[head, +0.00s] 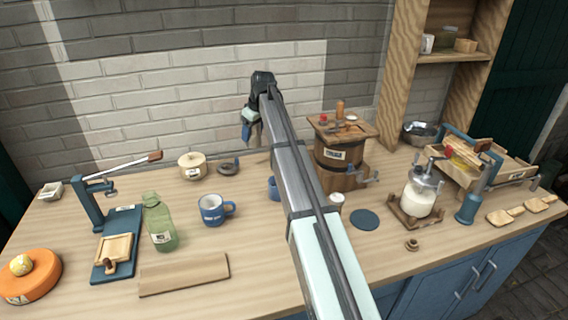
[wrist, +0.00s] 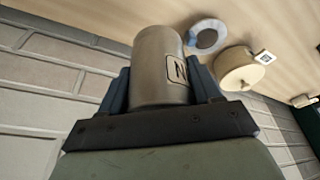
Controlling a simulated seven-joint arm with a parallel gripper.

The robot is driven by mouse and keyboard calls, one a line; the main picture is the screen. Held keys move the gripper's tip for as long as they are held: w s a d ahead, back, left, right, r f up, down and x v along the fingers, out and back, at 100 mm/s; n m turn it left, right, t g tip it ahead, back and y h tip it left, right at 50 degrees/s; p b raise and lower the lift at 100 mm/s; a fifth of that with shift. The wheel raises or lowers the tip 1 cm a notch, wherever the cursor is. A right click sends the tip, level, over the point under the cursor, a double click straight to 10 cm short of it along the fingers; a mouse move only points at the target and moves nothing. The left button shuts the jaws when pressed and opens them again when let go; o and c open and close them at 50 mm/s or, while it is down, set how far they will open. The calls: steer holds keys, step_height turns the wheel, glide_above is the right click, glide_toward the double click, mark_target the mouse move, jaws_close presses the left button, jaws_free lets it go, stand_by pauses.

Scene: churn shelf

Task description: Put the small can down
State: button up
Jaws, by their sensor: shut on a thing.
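The small can (wrist: 158,68) is a grey metal cylinder with a dark letter mark on its label. In the wrist view it sits between the two blue fingers of my gripper (wrist: 160,88), which is shut on it. The can's far end points toward the wooden counter top (wrist: 110,12). In the head view my gripper (head: 252,130) hangs over the back of the counter near the brick wall, and my arm hides most of the can there. I cannot tell how far the can is above the counter.
A blue mug (head: 212,209), a green bottle (head: 160,222) and a wooden churn barrel (head: 338,165) stand around. Bare counter lies around the ring and behind the mug.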

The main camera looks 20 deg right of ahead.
steer(key=d+m, duration=0.3)
steer(key=d, duration=0.9)
steer(key=shift+h, duration=0.4)
step_height(320, 180, down, 10)
steer(key=shift+a+r, duration=0.1)
steer(key=shift+s+f, duration=0.1)
steer(key=shift+f, duration=0.1)
steer(key=o, duration=1.1)
steer(key=v, duration=1.2)
steer(key=shift+s, duration=0.15)
steer(key=shift+r, duration=0.1)
